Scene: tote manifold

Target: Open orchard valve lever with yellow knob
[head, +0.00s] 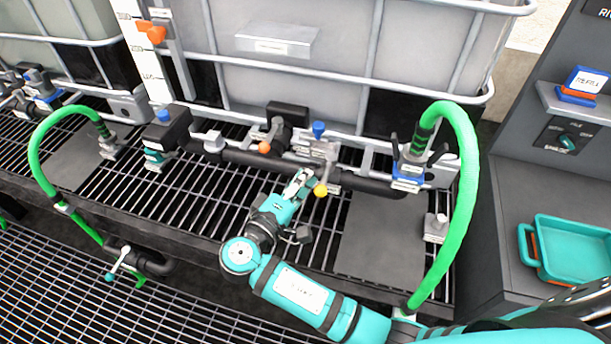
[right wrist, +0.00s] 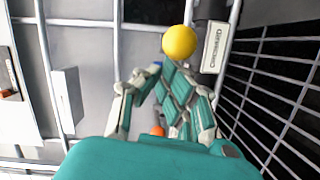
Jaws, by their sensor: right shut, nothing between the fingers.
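The yellow knob (head: 320,190) is at the end of a short lever on the pipe manifold, at the middle of the head view. In the right wrist view the yellow knob (right wrist: 179,42) is just beyond the fingers. My right gripper (head: 299,180) is shut and empty, close to the left of the knob. In the right wrist view the gripper (right wrist: 160,78) shows no knob between its fingers; whether a finger touches it I cannot tell. A pale label plate (right wrist: 214,46) is beside the knob, its text unreadable. My left gripper is not in view.
An orange knob (head: 264,147) and a blue knob (head: 319,129) stand close by on the manifold. The black pipe (head: 250,158) runs behind my gripper. A green hose (head: 466,190) arches at right. A teal tray (head: 580,248) sits on the right counter.

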